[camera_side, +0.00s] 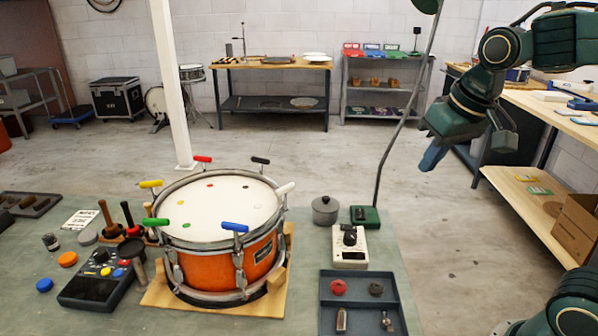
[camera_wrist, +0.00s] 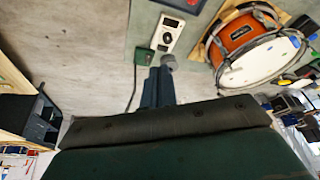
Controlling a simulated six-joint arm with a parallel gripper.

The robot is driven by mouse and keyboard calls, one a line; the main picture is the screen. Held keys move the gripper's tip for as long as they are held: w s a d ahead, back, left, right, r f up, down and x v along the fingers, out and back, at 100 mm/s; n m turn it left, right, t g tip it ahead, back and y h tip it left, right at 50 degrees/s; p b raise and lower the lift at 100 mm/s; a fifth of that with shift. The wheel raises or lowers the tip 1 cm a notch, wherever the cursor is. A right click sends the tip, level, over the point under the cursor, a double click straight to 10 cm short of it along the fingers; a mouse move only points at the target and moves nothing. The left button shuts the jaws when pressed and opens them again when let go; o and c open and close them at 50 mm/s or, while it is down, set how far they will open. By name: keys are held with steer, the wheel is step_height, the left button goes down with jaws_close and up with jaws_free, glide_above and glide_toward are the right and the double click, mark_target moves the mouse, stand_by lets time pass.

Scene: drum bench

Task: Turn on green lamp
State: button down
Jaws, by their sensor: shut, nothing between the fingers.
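The green lamp has a square green base (camera_side: 365,217) on the bench, right of the drum, with a small dark part on top. Its thin grey stem (camera_side: 392,140) rises to a green shade (camera_side: 428,5) cut off by the top edge. No glow shows from it. In the wrist view the lamp base (camera_wrist: 144,56) lies just beyond the fingertips and left of them. My gripper (camera_side: 430,162) is shut and empty, in the air above and to the right of the lamp base, right of the stem. Its shut fingers also show in the wrist view (camera_wrist: 158,84).
A white box with a black knob (camera_side: 349,248) stands in front of the lamp base. A grey lidded pot (camera_side: 325,210) is left of it. The orange drum (camera_side: 220,262) and a dark tray (camera_side: 362,285) are close by. The space right of the bench is clear.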

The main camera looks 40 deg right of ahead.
steer(key=w+d+f+m+g, duration=0.25)
steer(key=w+d, duration=0.25)
steer(key=w, duration=0.7)
steer(key=m, duration=0.4)
glide_above(360, 210)
steer(key=s+a, duration=0.1)
step_height(360, 210, down, 10)
steer(key=shift+a+g, duration=0.2)
steer(key=shift+g, duration=0.15)
steer(key=shift+s, duration=0.1)
steer(key=f, duration=0.9)
steer(key=w+d+f, duration=0.1)
steer(key=f, duration=0.4)
steer(key=shift+d, duration=0.1)
steer(key=shift+w+f, duration=0.15)
steer(key=shift+s, duration=0.2)
